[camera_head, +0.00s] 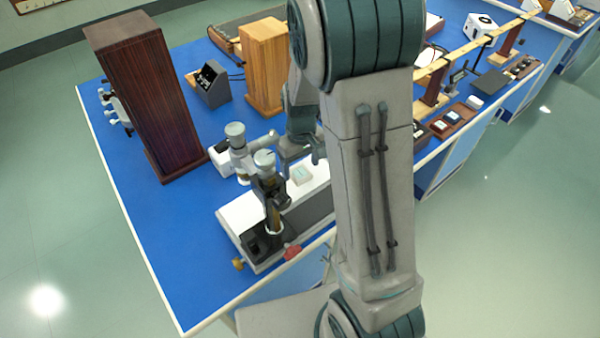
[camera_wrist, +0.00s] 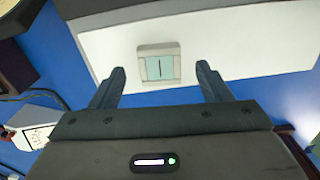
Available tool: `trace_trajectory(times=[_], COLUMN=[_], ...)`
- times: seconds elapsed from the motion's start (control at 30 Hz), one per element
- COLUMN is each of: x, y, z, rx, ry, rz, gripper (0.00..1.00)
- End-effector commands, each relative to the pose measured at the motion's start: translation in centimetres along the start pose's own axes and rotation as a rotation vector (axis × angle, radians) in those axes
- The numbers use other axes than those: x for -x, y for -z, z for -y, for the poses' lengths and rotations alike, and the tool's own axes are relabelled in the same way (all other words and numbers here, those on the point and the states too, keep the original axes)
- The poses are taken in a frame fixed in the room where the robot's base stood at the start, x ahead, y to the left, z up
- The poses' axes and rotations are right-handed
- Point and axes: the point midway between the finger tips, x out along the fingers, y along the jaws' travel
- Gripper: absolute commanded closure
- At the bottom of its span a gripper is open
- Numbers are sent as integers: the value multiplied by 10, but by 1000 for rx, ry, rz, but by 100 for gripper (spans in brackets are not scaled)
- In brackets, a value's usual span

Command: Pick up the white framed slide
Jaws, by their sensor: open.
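The white framed slide (camera_wrist: 142,51) lies on a white surface (camera_wrist: 230,42) in the wrist view, a pale square frame around a light green pane with a dark line. In the head view the slide (camera_head: 301,175) is a small pale square on the white plate beside the microscope-like instrument (camera_head: 268,205). My gripper (camera_wrist: 160,82) is open and empty, its two fingers on either side of the slide's lower edge in the picture and apart from it. In the head view my gripper (camera_head: 303,160) shows just behind the slide, partly hidden by my arm.
A tall dark wooden box (camera_head: 135,95) and a lighter wooden block (camera_head: 264,65) stand on the blue bench (camera_head: 165,235). A small dark grey device (camera_head: 212,84) sits between them. The front left of the bench is clear.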

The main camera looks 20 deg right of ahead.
Motion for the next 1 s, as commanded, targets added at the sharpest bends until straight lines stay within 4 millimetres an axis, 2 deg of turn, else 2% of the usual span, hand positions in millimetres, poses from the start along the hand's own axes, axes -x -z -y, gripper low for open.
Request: trace_trajectory(times=[0.1,0.2,0.47,0.63,0.67,1.0], x=[-15,-22,-25,-24,-24,-23], y=[0,0,0,0,0,0], z=[0,0,0,0,0,0], rx=[-1,-1,0,0,0,0], ry=[1,1,0,0,0,0], rz=[4,2,0,0,0,-1], gripper=[29,29,29,74,78,78])
